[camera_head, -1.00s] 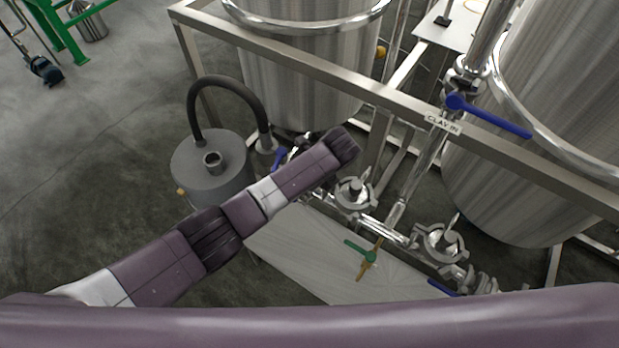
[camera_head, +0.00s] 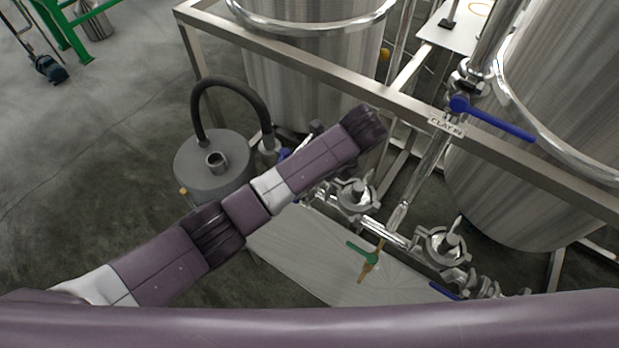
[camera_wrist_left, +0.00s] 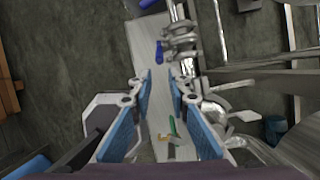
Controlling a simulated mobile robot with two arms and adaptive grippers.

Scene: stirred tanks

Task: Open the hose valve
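The dark hose (camera_head: 232,86) arches from the grey round vessel (camera_head: 200,165) to a fitting by the pipes. A blue handle (camera_head: 284,153), likely the hose valve's, shows beside the hose end; my left arm hides most of it. In the left wrist view my left gripper (camera_wrist_left: 160,85) is open, its blue-padded fingers apart with nothing held between them. In the head view the fingers are not clearly visible past the end of my arm. My right gripper is not in view.
A green handle (camera_head: 362,253) and another blue handle (camera_head: 445,290) lie along the pipework. A blue lever (camera_head: 490,118) sits by the "CLAY IN" label (camera_head: 446,126). Steel tanks (camera_head: 310,70) stand behind the frame rail (camera_head: 300,65). A pale plate (camera_head: 310,260) lies below the pipes.

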